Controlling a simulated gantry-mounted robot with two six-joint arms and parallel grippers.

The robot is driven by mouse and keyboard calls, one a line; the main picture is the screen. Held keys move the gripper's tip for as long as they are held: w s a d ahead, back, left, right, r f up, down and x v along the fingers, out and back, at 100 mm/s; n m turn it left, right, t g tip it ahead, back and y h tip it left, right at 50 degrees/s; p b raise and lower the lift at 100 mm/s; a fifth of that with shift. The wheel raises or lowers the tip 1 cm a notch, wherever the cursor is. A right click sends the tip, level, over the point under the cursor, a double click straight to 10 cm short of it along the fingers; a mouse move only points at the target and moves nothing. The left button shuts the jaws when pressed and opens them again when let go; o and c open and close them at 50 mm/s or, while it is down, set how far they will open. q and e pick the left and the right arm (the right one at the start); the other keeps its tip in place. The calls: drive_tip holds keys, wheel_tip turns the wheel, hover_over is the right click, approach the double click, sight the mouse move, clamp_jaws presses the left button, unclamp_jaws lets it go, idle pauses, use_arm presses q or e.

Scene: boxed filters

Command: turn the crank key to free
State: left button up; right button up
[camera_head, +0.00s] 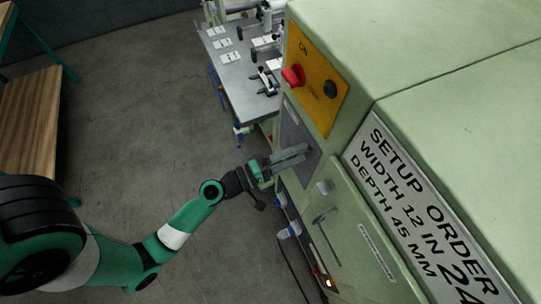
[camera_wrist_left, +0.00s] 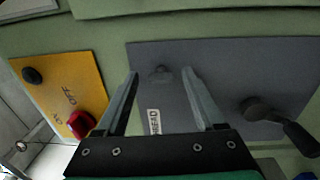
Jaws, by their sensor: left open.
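A dark crank handle (camera_wrist_left: 275,120) sticks out from the right part of a dark grey plate (camera_wrist_left: 225,75) in the left wrist view. A small dark stub (camera_wrist_left: 160,74) shows on the same plate, framed between my fingertips. I cannot tell for sure which of these is the crank key. My left gripper (camera_head: 304,153) is open and empty, its fingers pointing at the grey plate (camera_head: 291,124) on the green machine. The fingers cover part of that plate in the head view. Contact cannot be told. My right gripper is not in view.
A yellow panel (camera_head: 325,98) with a red knob (camera_head: 293,76) and a black button (camera_head: 330,89) sits above the plate. A green door (camera_head: 350,232) with a thin lever is below. A metal bench (camera_head: 242,85) stands behind. The floor left of the machine is clear.

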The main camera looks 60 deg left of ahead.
use_arm(q)
drive_tip(key=s+b, duration=0.2)
drive_tip(key=s, duration=0.9)
drive_tip(key=shift+s+a+f+b, duration=0.2)
drive_tip(key=shift+a+f+b, duration=0.15)
drive_tip(key=shift+f, duration=0.05)
